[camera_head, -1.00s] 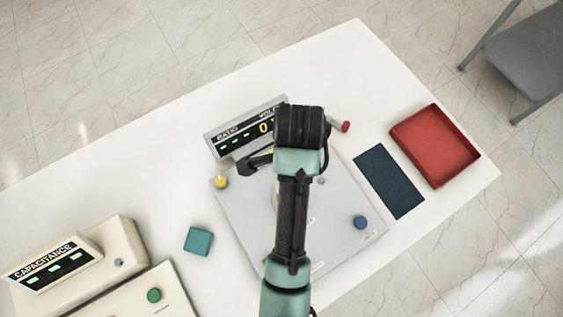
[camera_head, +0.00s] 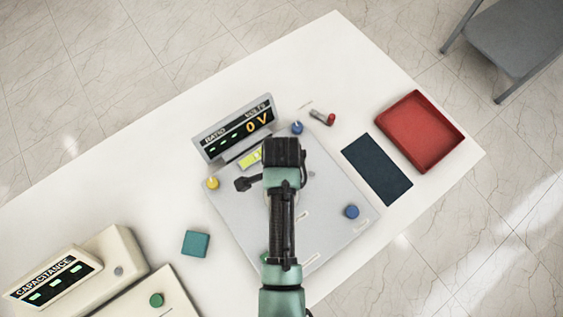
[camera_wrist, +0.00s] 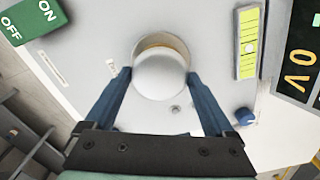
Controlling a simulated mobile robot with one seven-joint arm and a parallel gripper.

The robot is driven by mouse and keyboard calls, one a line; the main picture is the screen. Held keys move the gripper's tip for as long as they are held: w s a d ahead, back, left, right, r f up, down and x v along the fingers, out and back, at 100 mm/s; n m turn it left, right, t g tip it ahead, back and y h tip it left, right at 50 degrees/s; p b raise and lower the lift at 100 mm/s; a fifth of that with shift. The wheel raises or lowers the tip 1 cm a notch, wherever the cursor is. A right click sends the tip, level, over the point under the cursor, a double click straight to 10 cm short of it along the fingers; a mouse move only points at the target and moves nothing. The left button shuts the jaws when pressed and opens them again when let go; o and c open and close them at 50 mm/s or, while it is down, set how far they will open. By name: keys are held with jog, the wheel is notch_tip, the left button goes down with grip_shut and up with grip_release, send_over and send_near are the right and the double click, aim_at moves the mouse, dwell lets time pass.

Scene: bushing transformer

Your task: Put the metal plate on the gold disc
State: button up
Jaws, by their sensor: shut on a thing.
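The metal plate (camera_wrist: 160,77) is a pale round disc in the wrist view. It lies between the two blue fingertips of my gripper (camera_wrist: 159,75), which is shut on its sides. Behind the plate, a gold rim of the gold disc (camera_wrist: 163,40) shows as a thin arc on the grey panel. The plate covers most of the gold disc and overlaps it from the near side. I cannot tell whether the two touch. In the head view my arm hides the plate and the gold disc.
A capacitance unit (camera_head: 118,247) stands at lower left.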

jog(key=shift+f, duration=0.2)
jog(key=o, duration=1.3)
jog(key=shift+c, duration=0.2)
jog(key=shift+r, duration=0.2)
notch_tip(320, 180, up, 12)
jog(key=shift+p, duration=0.3)
